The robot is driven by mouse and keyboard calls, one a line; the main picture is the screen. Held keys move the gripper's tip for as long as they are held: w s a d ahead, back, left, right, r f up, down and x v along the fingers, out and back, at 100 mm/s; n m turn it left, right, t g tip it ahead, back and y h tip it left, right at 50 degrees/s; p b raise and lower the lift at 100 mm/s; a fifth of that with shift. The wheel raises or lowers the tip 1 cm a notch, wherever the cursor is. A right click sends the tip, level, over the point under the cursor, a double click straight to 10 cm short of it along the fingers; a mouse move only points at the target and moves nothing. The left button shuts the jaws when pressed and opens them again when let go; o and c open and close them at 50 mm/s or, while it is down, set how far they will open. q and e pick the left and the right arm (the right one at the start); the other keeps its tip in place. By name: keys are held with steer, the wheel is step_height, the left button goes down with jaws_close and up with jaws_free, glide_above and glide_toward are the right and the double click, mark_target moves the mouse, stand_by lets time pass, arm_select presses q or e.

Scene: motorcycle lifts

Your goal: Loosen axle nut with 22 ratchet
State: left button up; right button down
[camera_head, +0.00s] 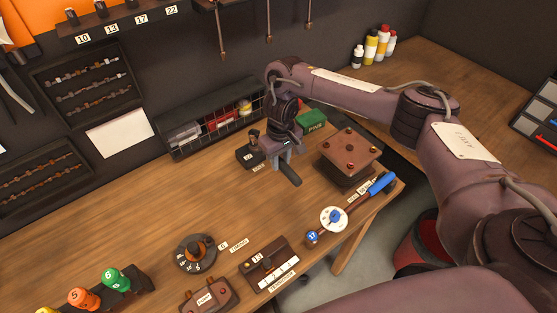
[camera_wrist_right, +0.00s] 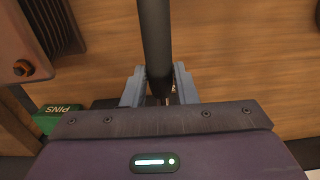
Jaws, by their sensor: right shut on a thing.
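My right gripper (camera_head: 281,160) is above the wooden bench, left of the brown block. It is shut on a dark rod-like tool handle (camera_head: 290,175), which sticks out toward the lower right. In the right wrist view the dark handle (camera_wrist_right: 155,40) runs between the two grey fingers of the right gripper (camera_wrist_right: 160,88). I cannot read a size on this tool, and its far end is hidden. A brown block (camera_head: 349,153) with several copper-coloured bolt heads stands right of the gripper. I cannot tell which piece is the axle nut. My left gripper is out of view.
A blue-handled tool (camera_head: 382,184) lies over a white disc near the bench's right edge. A green PINS box (camera_head: 312,119) and a wire rack (camera_head: 215,120) stand behind. A wall holder (camera_head: 115,22) is labelled 10, 13, 17, 22. The bench's left middle is clear.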

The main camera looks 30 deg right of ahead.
steer(key=shift+w+a+r, duration=0.15)
steer(key=shift+w+r, duration=0.15)
steer(key=shift+r, duration=0.35)
steer(key=shift+w, duration=0.15)
steer(key=shift+s+r, duration=0.2)
steer(key=shift+r, duration=2.75)
